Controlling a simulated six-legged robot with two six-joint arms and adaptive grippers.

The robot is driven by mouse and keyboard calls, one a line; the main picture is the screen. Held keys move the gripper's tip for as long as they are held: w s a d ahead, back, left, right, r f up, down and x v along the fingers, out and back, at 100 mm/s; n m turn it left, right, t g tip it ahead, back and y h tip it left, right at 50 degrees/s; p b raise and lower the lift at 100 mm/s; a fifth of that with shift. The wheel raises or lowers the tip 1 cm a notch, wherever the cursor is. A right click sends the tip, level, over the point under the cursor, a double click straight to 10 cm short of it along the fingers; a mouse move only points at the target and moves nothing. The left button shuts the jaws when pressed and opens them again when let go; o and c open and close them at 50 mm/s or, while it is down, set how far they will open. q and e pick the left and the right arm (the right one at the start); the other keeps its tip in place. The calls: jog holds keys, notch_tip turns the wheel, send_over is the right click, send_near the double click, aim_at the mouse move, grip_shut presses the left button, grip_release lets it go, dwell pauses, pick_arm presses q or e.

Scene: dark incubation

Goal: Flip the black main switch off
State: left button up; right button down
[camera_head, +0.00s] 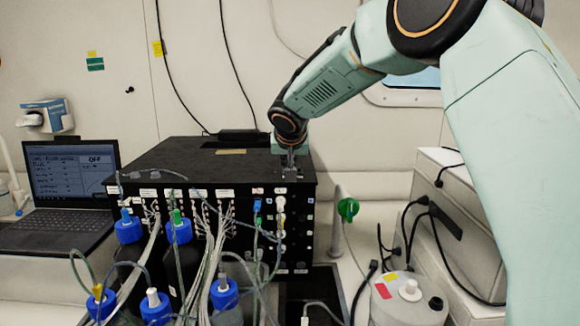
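A black box-shaped instrument (180,158) stands in the middle, with labels, ports and cables on its front face. My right arm comes in from the upper right. Its gripper (290,168) points down at the right end of the box, at the top front edge. The fingertips are small and dark against the box, so I cannot tell whether they are open or touching it. I cannot make out the black main switch; it may be hidden by the gripper or too small to see. My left gripper is not in view.
An open laptop (72,178) at left shows "OFF" on its screen. Blue-capped bottles (180,232) with many tubes stand before the box. A green knob (348,208), a white jug (408,300) and white boxes (440,185) with cables are at right.

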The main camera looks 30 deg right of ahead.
jog(key=shift+s+d+f, duration=0.1)
jog(key=shift+s+f, duration=0.05)
jog(key=shift+f, duration=0.05)
jog(key=shift+s+d+b, duration=0.3)
jog(key=shift+d+b, duration=0.1)
jog(key=shift+d, duration=0.05)
jog(key=shift+s+d+r, duration=0.1)
jog(key=shift+d, duration=0.1)
jog(key=shift+r, duration=0.1)
jog(key=shift+r+p, duration=0.3)
jog(key=r+p, duration=0.1)
jog(key=r, duration=0.2)
jog(key=r+p, duration=0.1)
jog(key=shift+s+d+r+p, duration=0.2)
jog(key=shift+s+p, duration=0.05)
jog(key=shift+p, duration=0.05)
jog(key=b+v, duration=0.2)
jog(key=v, duration=0.7)
jog(key=shift+s+d, duration=0.15)
jog(key=shift+s, duration=0.25)
jog(key=shift+w+f, duration=0.1)
jog(key=shift+w, duration=0.05)
